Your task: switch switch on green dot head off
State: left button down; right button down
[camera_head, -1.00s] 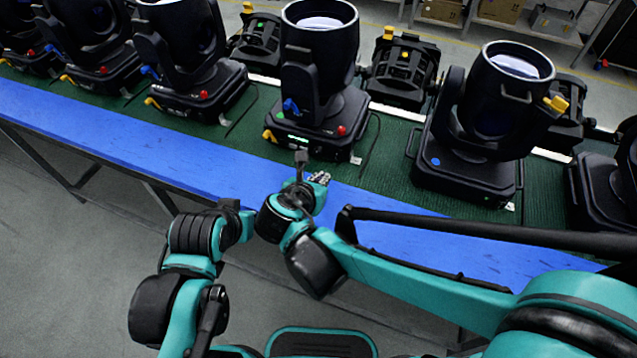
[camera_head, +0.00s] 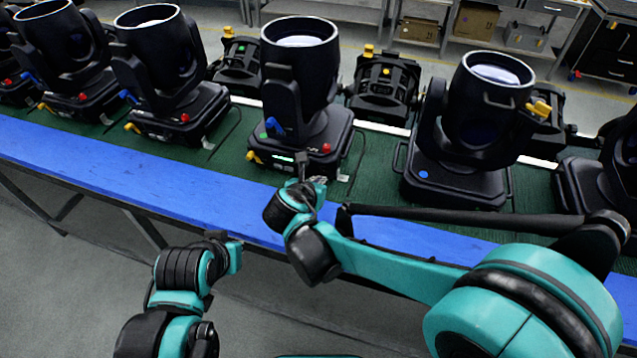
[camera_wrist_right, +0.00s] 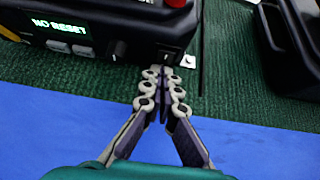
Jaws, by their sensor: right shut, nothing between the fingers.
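The head with the green dot (camera_head: 300,90) is a black moving-head light on the green mat. A blue knob, a yellow knob and a red button show on it.
A blue-dot head (camera_head: 485,110) stands to the right, and several similar heads stand to the left. A blue strip (camera_head: 130,178) runs along the front edge of the bench. Smaller black fixtures (camera_head: 384,85) stand behind. Shelves with boxes (camera_head: 476,20) are farther back.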

jog(key=shift+w, duration=0.1)
jog(key=shift+r+p, duration=0.7)
jog(key=shift+r, duration=0.1)
pick_arm(q)
jog(key=shift+r, duration=0.6)
